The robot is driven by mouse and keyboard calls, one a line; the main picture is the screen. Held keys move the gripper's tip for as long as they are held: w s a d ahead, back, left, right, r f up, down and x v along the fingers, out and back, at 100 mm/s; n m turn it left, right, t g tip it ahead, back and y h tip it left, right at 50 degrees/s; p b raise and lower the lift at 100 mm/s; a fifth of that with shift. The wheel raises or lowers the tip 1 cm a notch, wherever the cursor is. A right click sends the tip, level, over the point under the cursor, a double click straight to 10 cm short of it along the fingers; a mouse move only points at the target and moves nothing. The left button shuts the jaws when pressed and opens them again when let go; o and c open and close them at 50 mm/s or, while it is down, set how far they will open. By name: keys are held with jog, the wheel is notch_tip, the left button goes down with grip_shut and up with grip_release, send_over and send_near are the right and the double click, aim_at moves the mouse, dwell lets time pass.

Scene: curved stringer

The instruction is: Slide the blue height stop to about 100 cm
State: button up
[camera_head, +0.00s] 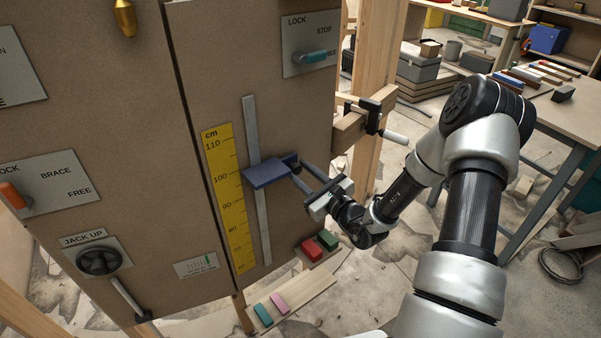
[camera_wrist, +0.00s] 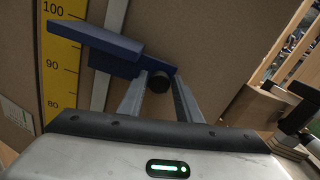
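The blue height stop (camera_head: 268,173) sits on a grey vertical rail (camera_head: 263,217) on the brown panel. Its left edge is close to the 100 mark of the yellow cm scale (camera_head: 229,205) in the head view. In the wrist view the blue stop (camera_wrist: 95,40) shows beside the yellow scale (camera_wrist: 60,75), its edge a little under the 100 label. My gripper (camera_head: 299,173) is at the stop's right end.
A clamp (camera_head: 371,115) juts from the wooden post right of the panel. Panel controls include the LOCK/STOP lever (camera_head: 314,57), the orange brace handle (camera_head: 12,195) and the jack knob (camera_head: 98,260). Coloured blocks lie on a board (camera_head: 290,302) below. A workbench stands at right.

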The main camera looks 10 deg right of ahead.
jog(key=shift+o, duration=1.2)
jog(key=v, duration=1.7)
jog(key=shift+s+d, duration=0.2)
jog(key=shift+r, duration=0.15)
